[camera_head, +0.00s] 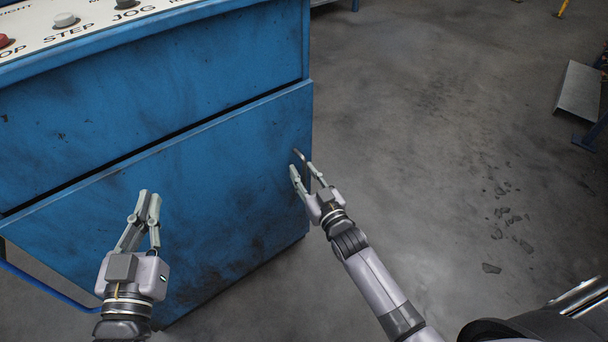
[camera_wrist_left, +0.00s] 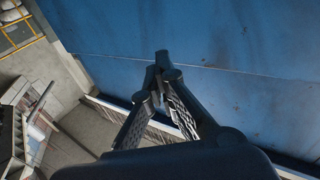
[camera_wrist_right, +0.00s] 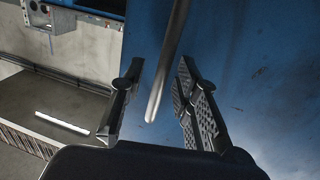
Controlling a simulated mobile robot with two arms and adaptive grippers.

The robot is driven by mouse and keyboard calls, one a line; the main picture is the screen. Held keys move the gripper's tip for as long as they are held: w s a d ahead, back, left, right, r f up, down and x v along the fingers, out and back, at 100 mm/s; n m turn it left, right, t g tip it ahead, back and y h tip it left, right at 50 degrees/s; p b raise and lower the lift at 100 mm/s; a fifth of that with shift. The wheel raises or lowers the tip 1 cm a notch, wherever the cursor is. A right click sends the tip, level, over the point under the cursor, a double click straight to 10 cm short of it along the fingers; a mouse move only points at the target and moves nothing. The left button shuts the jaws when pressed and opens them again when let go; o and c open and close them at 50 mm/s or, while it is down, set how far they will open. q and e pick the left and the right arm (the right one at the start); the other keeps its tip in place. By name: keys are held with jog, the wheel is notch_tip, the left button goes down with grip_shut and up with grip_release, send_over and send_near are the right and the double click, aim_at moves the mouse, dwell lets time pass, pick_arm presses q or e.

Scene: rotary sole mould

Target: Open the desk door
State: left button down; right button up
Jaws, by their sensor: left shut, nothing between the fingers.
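The blue desk door (camera_head: 230,170) is the lower front panel of the blue desk (camera_head: 150,80); it looks closed. A thin metal handle (camera_head: 300,154) stands out near its upper right edge. My right gripper (camera_head: 306,172) is open at the handle. In the right wrist view the handle (camera_wrist_right: 166,75) hangs between the two spread fingers (camera_wrist_right: 155,95), with gaps on both sides. My left gripper (camera_head: 148,194) is shut and empty in front of the left part of the door. In the left wrist view its fingertips (camera_wrist_left: 162,75) meet before the blue panel.
The desk's top panel carries labelled buttons, including a white one (camera_head: 64,19) and a red one (camera_head: 4,41). A blue rail (camera_head: 45,288) runs low at the left. The grey floor (camera_head: 430,130) right of the desk is mostly clear, with dark debris spots.

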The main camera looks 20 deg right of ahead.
jog(key=shift+w, duration=0.15)
jog(key=shift+c, duration=0.5)
grip_shut()
dwell(0.4)
